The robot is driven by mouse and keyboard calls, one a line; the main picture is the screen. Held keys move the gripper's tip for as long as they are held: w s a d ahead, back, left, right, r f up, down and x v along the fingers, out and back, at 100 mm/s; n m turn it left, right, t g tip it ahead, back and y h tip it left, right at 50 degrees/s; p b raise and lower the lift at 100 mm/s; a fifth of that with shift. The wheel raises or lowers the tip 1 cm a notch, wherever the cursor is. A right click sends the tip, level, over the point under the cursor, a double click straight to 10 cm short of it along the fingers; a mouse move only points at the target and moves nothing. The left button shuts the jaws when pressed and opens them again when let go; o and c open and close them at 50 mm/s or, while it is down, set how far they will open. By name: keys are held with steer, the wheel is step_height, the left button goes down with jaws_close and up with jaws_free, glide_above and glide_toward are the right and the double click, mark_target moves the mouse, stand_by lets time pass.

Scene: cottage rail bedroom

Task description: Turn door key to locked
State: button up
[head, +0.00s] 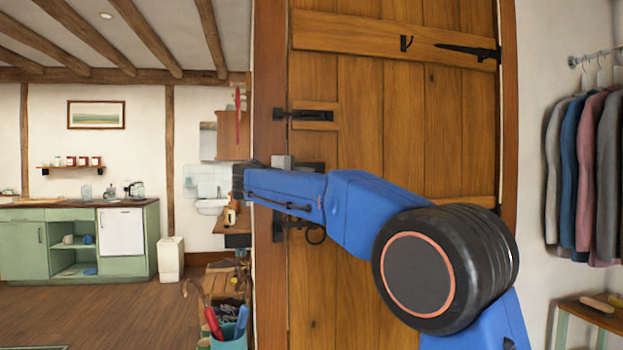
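The wooden plank door (360,100) stands upright in its brown frame, and it looks closed. Black iron fittings run down its left edge: a bolt (304,115) at the top, a dark plate (313,166) partly behind my arm, and a ring handle (315,236) below. A small grey block (282,161) shows just above my arm by the door's left edge; I cannot tell what it is. No key can be made out. My blue arm reaches left across the door, and my gripper (239,181) is at its dark far end. Its fingers cannot be made out.
A teal bin (230,335) with umbrellas and a cane stands at lower left near the door frame. Clothes (585,170) hang on a rail at right above a small bench (595,315). Green kitchen cabinets (75,240) stand far left, with open wooden floor (100,315) before them.

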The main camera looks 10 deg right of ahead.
steer(key=v, duration=1.4)
steer(key=shift+s+a, duration=0.2)
steer(key=shift+s, duration=0.05)
